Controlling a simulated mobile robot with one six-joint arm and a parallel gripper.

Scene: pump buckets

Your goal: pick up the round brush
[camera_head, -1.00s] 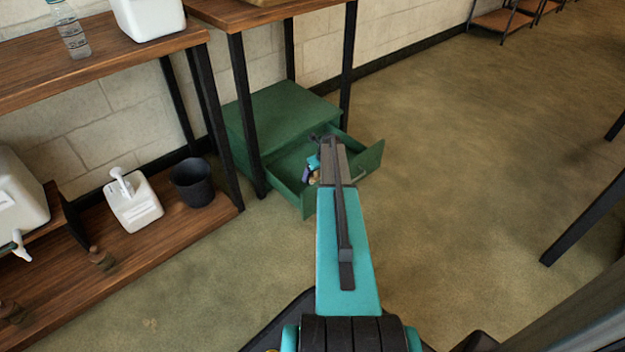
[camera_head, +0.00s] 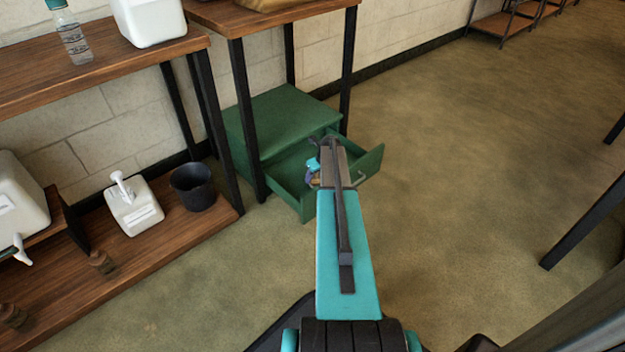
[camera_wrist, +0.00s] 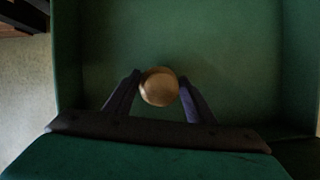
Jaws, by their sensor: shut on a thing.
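The round brush (camera_wrist: 159,87) shows in the wrist view as a pale tan disc, seen end-on, between the two fingertips. My gripper (camera_wrist: 160,88) is shut on it, with one dark finger against each side. Below and behind it is the green floor of the open drawer (camera_wrist: 110,60). In the head view my gripper (camera_head: 314,172) is over the open drawer (camera_head: 286,180) of a green cabinet (camera_head: 280,118). I cannot tell the brush's full length.
Table legs (camera_head: 242,115) stand close to the cabinet. On the low shelf at left are a white pump bottle (camera_head: 133,207) and a black bucket (camera_head: 193,187). The drawer walls surround the gripper in the wrist view. The floor at right (camera_head: 450,150) is mostly clear.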

